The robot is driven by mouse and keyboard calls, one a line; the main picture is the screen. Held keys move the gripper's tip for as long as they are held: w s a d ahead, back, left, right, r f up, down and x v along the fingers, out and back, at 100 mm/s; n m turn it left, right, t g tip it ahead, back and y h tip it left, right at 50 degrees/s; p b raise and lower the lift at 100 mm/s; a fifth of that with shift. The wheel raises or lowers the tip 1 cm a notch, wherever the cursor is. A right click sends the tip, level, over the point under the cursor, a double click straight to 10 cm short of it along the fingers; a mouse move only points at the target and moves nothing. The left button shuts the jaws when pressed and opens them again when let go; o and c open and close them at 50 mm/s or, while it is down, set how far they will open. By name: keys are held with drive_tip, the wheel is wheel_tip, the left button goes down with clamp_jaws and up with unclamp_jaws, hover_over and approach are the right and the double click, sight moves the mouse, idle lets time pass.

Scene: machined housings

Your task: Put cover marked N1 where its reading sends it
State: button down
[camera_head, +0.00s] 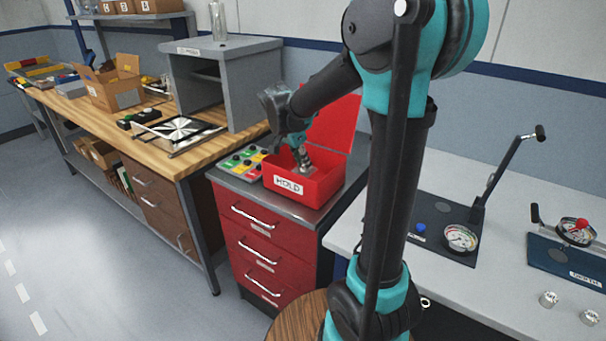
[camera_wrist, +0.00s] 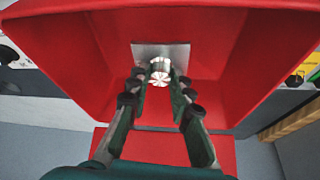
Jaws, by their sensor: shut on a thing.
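My gripper (camera_head: 304,166) reaches down into the open red box (camera_head: 318,188) labelled HOLD. In the wrist view my gripper (camera_wrist: 160,78) is shut on a small shiny metal cover (camera_wrist: 160,70), held between its fingertips. No N1 mark is readable on it. A grey square pad (camera_wrist: 146,52) lies on the box floor beyond the cover. I cannot tell whether the cover touches it. The red lid (camera_head: 338,118) stands open behind my gripper.
The box stands on a red drawer cabinet (camera_head: 262,240) beside a panel of coloured buttons (camera_head: 243,163). On the right bench are a dial gauge (camera_head: 460,238), another gauge fixture (camera_head: 577,231), and two small metal pieces (camera_head: 548,299), (camera_head: 589,317). A grey shelf unit (camera_head: 235,85) stands left.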

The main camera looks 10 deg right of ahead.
sight(302, 170)
drive_tip(key=shift+f, duration=2.2)
drive_tip(key=shift+f, duration=0.15)
drive_tip(key=c, duration=1.4)
unclamp_jaws()
drive_tip(key=shift+o, duration=0.2)
drive_tip(key=v, duration=1.2)
drive_tip(key=shift+d, duration=0.1)
